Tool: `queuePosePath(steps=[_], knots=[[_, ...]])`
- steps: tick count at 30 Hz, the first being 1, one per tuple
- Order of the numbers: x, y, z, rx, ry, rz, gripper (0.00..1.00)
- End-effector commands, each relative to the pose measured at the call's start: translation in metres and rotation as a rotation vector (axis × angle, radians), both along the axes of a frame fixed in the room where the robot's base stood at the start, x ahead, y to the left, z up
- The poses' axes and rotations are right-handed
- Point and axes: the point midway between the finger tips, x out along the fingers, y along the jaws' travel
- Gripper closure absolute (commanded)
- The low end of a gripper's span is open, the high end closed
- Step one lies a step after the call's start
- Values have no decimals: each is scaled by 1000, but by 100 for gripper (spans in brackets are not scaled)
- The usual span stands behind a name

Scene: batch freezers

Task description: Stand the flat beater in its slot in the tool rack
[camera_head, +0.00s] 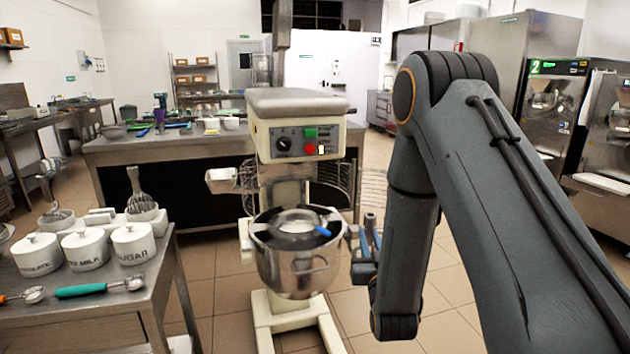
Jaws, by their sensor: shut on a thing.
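My gripper (367,246), with blue fingers, is low beside the right of the mixer bowl (297,274), partly hidden by my arm. It is shut on a grey metal piece (369,221) whose upper end shows between the fingers. This looks like the shank of the flat beater; the rest is hidden. On the left table, a whisk (138,182) stands upright in a round holder, and another metal tool (47,188) stands in a similar holder further left. These holders appear to belong to the tool rack (100,217). An empty slot cannot be made out clearly.
Three white lidded jars (85,248) and a teal-handled scoop (100,288) are on the left table (95,308). Tiled floor is open between table and mixer.

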Motion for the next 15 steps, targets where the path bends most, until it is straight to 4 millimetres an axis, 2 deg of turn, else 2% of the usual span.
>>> queuePosePath(steps=[1,6,15], knots=[[-2,-17,-3,2,2,-13,100],[-8,-45,-10,9,3,-28,100],[-10,-52,-11,13,2,-30,100]])
